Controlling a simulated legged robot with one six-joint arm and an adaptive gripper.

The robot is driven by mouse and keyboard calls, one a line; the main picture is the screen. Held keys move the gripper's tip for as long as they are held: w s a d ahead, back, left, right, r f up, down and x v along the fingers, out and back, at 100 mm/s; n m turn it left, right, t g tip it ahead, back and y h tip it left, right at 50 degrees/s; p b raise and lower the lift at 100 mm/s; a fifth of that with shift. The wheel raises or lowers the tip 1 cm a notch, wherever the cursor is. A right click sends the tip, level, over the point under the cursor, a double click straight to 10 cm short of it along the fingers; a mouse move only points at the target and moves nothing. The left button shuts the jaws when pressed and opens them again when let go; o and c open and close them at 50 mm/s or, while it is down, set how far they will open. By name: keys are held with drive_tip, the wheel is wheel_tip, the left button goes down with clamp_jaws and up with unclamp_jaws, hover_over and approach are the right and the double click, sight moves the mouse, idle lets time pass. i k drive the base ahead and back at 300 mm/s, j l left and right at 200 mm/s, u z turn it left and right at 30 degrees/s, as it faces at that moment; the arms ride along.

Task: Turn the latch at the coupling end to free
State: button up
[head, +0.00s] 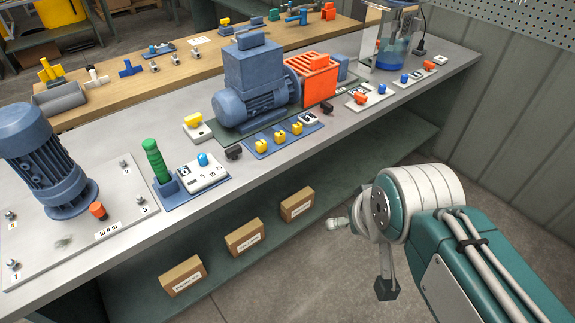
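A blue motor-pump unit (252,88) stands on a dark green base on the grey bench, with an orange coupling guard (320,82) at its right end. A small dark latch (326,108) sits at the base's front edge below the guard. A similar dark latch (234,152) sits at the front left, below the motor end. Their exact turn is too small to read. My gripper (385,288) seems to hang at the end of my arm, in front of the bench and well apart from both latches. Its fingers are not clear.
A blue strip with several yellow knobs (280,137) lies between the latches. A white plate with an orange handle (360,98) is right of the guard. A green-handled lever (156,160) and a large motor (45,165) stand left. Boxes (244,238) sit on the lower shelf.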

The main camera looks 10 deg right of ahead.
sight(328, 109)
drive_tip(key=i+l, duration=0.2)
drive_tip(key=i, duration=0.4)
drive_tip(key=i+l+z, duration=0.15)
drive_tip(key=i, duration=0.45)
